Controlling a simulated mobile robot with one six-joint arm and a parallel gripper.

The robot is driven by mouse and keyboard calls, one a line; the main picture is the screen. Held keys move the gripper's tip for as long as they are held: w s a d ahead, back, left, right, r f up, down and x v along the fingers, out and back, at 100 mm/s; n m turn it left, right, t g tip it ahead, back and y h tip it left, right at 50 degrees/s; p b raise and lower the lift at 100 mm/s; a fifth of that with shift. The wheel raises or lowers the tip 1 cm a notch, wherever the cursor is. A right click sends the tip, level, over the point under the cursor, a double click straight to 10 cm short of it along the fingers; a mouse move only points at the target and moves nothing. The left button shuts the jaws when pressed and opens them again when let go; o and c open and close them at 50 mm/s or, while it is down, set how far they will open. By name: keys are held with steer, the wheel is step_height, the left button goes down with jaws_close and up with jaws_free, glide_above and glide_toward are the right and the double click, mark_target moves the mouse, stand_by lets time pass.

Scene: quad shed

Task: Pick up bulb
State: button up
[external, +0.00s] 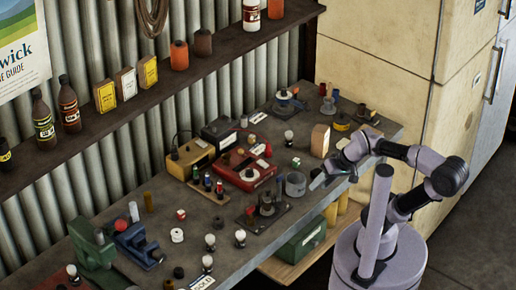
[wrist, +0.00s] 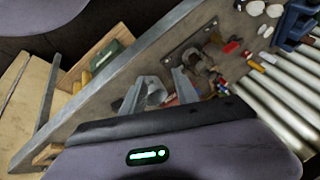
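Several small white bulbs with dark bases stand on the grey bench. One bulb (external: 240,238) and another bulb (external: 210,241) are near the front edge, with a third bulb (external: 207,263) closer to the camera. Another bulb (external: 289,136) stands towards the back. Pale bulb-like shapes (wrist: 265,30) show at the top right of the wrist view. My gripper (external: 318,182) is over the bench's front edge, beside a grey metal tin (external: 295,184). In the wrist view my gripper (wrist: 159,76) has its fingers apart, with the tin between or beyond them; no bulb is between them.
A red box (external: 247,170), a yellow box (external: 190,159) and a dark plate with a metal part (external: 264,207) crowd the middle. A blue vise (external: 137,245) and a green machine (external: 92,248) stand at the left. A shelf (external: 150,95) runs above the bench.

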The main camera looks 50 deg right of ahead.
steer(key=shift+o, duration=0.4)
steer(key=o, duration=0.4)
steer(key=shift+c, duration=0.2)
